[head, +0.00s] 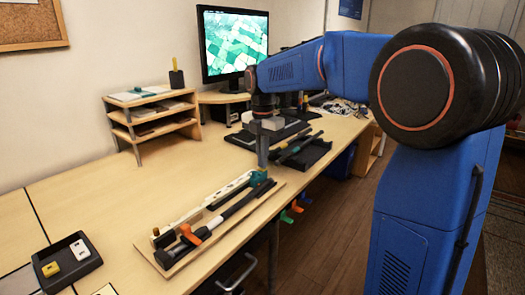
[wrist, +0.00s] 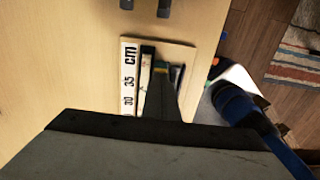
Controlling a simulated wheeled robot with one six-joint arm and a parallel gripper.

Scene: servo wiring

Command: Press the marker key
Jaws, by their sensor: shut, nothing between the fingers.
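A wooden board (head: 190,258) lies on the desk with a white ruler strip (head: 218,196) and a black bar (head: 236,206) along it. An orange piece (head: 189,235) sits near the bar's near end, and a teal piece (head: 259,177) near its far end. No part is clearly readable as the marker key. My gripper (head: 263,160) is shut and points down just above or at the teal piece; contact cannot be told. In the wrist view the ruler strip (wrist: 129,75) shows large printed numbers, with my gripper (wrist: 160,80) beside it, over the board's end.
A dark tray (head: 68,262) with a yellow and a white block stands at the near left. A wooden shelf (head: 150,115) and a monitor (head: 233,45) stand at the back. Black mats with tools (head: 300,148) lie beyond the board.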

